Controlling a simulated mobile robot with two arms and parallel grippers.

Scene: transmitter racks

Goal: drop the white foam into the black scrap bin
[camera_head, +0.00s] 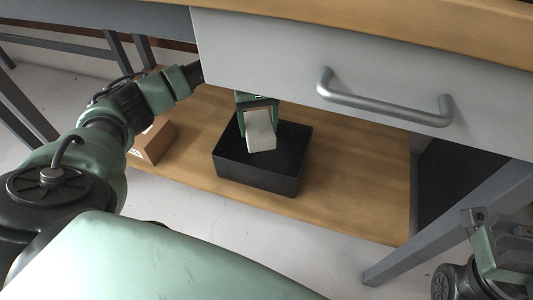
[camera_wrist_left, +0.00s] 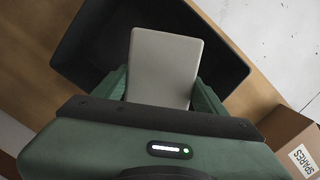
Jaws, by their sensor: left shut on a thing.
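The white foam (camera_head: 261,131) is a pale block held in my left gripper (camera_head: 258,108), which is shut on it. In the left wrist view the foam (camera_wrist_left: 164,68) stands out between the two green fingers (camera_wrist_left: 160,90). The black scrap bin (camera_head: 256,174) is an open box on the low wooden shelf. The foam shows over the bin's opening in both views, and the bin (camera_wrist_left: 82,58) lies behind it in the left wrist view. I cannot tell exactly how high above the bin floor the foam is. My right gripper (camera_head: 500,250) is partly seen at the lower right edge.
A cardboard box (camera_head: 153,141), labelled SPARES in the left wrist view (camera_wrist_left: 295,140), stands left of the bin. A grey drawer (camera_head: 300,60) with a metal handle (camera_head: 385,100) hangs above the shelf. The shelf (camera_head: 355,180) is clear right of the bin. A grey table leg (camera_head: 430,225) stands at right.

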